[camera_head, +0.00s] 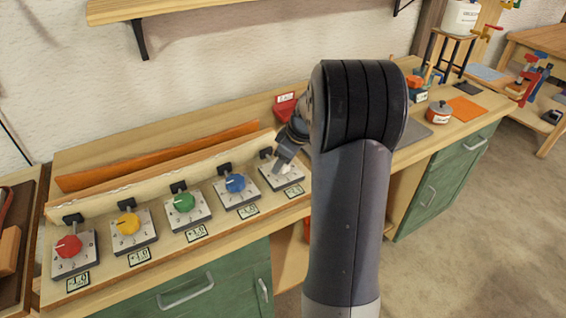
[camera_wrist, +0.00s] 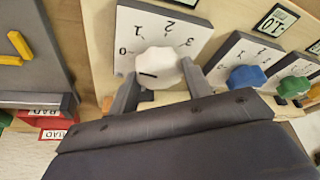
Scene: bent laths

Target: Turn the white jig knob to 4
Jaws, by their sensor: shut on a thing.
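The white jig knob (camera_wrist: 158,66) is a lobed knob on a pale square dial plate (camera_wrist: 165,22) in the wrist view. The numbers 0 to 3 are readable around it; a 4 is not clearly visible. A short dark mark shows on the knob's left part, on the side of the 0. My gripper (camera_wrist: 160,86) has one finger on each side of the knob and is shut on it. In the head view my gripper (camera_head: 283,153) is over the rightmost dial plate (camera_head: 268,179), and the knob there is mostly hidden.
A blue knob (camera_head: 235,183), a green knob (camera_head: 185,202), a yellow knob (camera_head: 129,224) and a red knob (camera_head: 69,246) stand in a row to the left on the bench. An orange lath (camera_head: 160,155) lies behind them. A red bin (camera_head: 284,106) stands behind my gripper.

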